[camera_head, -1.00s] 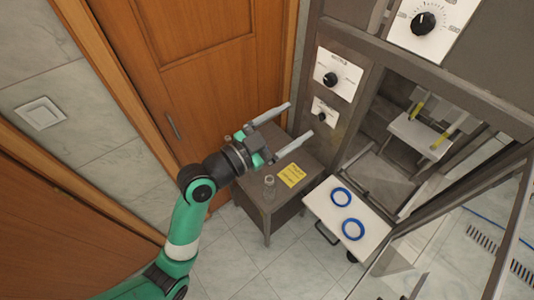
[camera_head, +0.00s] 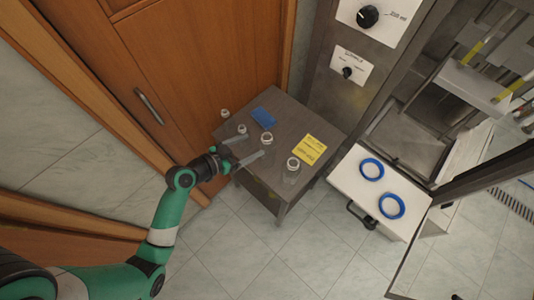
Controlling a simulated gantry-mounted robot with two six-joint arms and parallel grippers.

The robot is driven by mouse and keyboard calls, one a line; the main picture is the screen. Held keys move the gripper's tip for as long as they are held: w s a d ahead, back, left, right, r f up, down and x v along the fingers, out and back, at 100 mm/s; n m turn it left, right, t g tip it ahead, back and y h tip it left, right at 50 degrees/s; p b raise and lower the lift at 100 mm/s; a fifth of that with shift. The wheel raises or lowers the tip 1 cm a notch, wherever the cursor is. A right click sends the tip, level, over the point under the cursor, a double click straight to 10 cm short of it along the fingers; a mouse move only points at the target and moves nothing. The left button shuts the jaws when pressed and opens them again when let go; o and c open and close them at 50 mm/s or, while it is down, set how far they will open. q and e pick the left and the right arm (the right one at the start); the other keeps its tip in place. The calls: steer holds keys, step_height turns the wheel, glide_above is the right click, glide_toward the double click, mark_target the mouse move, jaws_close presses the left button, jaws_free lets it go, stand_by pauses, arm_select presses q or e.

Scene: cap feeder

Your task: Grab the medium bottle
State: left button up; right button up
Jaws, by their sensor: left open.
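Several clear bottles with whitish necks stand on the small dark table (camera_head: 318,118). The nearest bottle (camera_head: 292,168) is at the right, beside the yellow note, and looks largest. Another bottle (camera_head: 266,138) stands in the middle, near the blue note. Smaller-looking tops (camera_head: 242,129) and (camera_head: 224,114) show towards the left edge. I cannot tell for certain which is the medium one. My left gripper (camera_head: 256,145) is open and empty over the table's left side. Its fingertips point right, close to the middle bottle. Whether they touch it is unclear. My right gripper is out of view.
A blue note (camera_head: 263,117) and a yellow note (camera_head: 310,150) lie on the table. To the right, a white board (camera_head: 348,185) carries two blue rings (camera_head: 392,206). The grey machine frame (camera_head: 333,88) rises behind. A wooden door (camera_head: 190,60) stands behind to the left.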

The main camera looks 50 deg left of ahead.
mark_target(263, 139)
arm_select(q)
steer(key=b+x, duration=0.1)
steer(key=x, duration=0.5)
steer(key=shift+w+a, duration=0.1)
steer(key=shift+w, duration=0.2)
steer(key=x, duration=0.2)
steer(key=b+x, duration=0.1)
steer(key=x, duration=0.1)
steer(key=shift+w+f, duration=0.15)
steer(key=shift+f, duration=0.3)
steer(key=shift+w, duration=0.25)
steer(key=c, duration=1.3)
steer(key=shift+f, duration=0.15)
jaws_close()
